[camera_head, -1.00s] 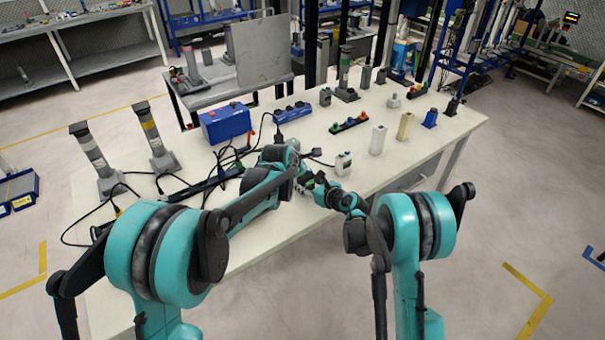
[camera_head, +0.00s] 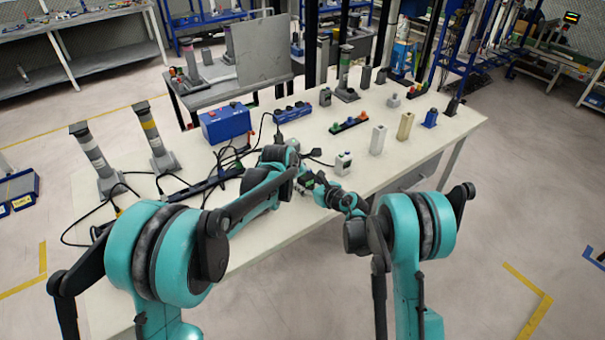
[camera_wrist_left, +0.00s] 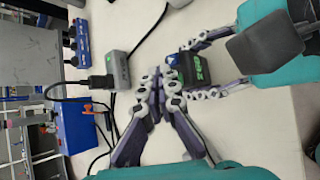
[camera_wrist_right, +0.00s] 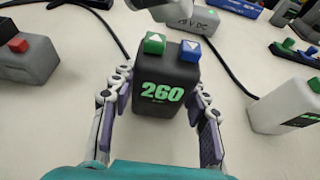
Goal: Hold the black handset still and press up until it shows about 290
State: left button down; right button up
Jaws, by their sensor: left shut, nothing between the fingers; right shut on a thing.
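The black handset (camera_wrist_right: 166,80) stands upright on the white table, with a green up button (camera_wrist_right: 154,43) and a blue down button (camera_wrist_right: 190,50) on top. Its green display reads 260. My right gripper (camera_wrist_right: 160,92) is shut on it, one finger on each side. In the left wrist view the handset (camera_wrist_left: 190,68) shows beside my left gripper (camera_wrist_left: 158,88), which is shut and empty. The left fingertips are close to the button end of the handset; I cannot tell whether they touch a button. In the head view the arms hide most of the handset.
A white handset (camera_head: 343,162) stands close by on the right. A grey adapter (camera_wrist_left: 116,69) with a black cable lies near the left gripper. A blue box (camera_head: 225,123) and a power strip stand further back. The table's front edge is near.

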pick_arm(q)
jog(key=shift+f, duration=0.15)
dwell(0.3)
jog(key=shift+f, duration=0.25)
jog(key=shift+f, duration=0.5)
dwell(0.5)
dwell(0.4)
jog(key=shift+r, duration=0.9)
jog(key=shift+r, duration=0.15)
jog(key=shift+r, duration=2.4)
